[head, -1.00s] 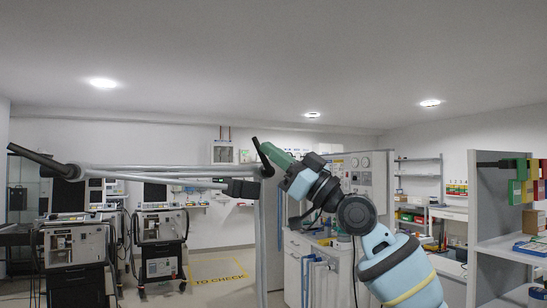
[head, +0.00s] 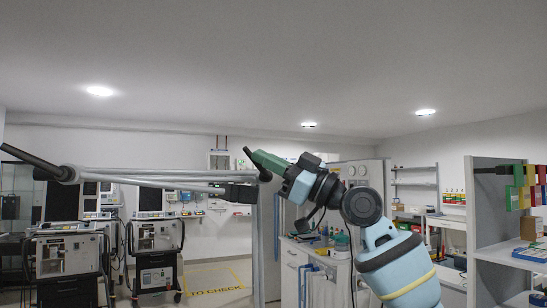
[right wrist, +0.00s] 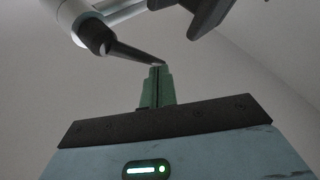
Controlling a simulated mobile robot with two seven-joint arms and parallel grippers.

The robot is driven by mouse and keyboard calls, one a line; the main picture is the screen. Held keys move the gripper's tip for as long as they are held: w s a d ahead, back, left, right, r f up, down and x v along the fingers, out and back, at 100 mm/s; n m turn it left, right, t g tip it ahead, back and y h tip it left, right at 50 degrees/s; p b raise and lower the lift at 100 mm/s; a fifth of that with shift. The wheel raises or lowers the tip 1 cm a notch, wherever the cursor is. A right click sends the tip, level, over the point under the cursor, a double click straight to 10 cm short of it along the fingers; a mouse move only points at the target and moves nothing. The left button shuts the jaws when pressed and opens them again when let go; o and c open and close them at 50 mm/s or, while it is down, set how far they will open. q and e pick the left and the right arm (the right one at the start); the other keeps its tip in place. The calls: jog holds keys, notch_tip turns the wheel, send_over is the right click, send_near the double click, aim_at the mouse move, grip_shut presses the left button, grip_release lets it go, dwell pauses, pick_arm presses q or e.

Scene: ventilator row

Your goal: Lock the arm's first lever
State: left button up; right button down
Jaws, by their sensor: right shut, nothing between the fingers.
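A jointed support arm of pale metal tubes (head: 150,179) spans the head view from left to centre. At its right end, by a grey upright post, a thin black lever (head: 249,157) sticks up, leaning left. At its left end a thicker black lever (head: 30,158) points up and left. My right gripper (head: 253,154), with green fingers, is shut and empty beside the right-end lever. In the right wrist view the closed fingertips (right wrist: 157,68) are at the tip of a black lever (right wrist: 135,53); I cannot tell if they touch. My left gripper is out of view.
Ventilator carts (head: 157,243) stand at the left behind the support arm. A cabinet and counter (head: 310,258) are behind my right arm. Open floor with a yellow marking (head: 215,280) lies mid-left.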

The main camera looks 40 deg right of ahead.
jog(key=shift+a+f, duration=0.25)
jog(key=shift+a, duration=0.05)
jog(key=shift+w+a+f, duration=0.1)
jog(key=shift+f, duration=0.05)
dwell(0.3)
dwell(0.8)
dwell(0.9)
dwell(0.7)
dwell(0.8)
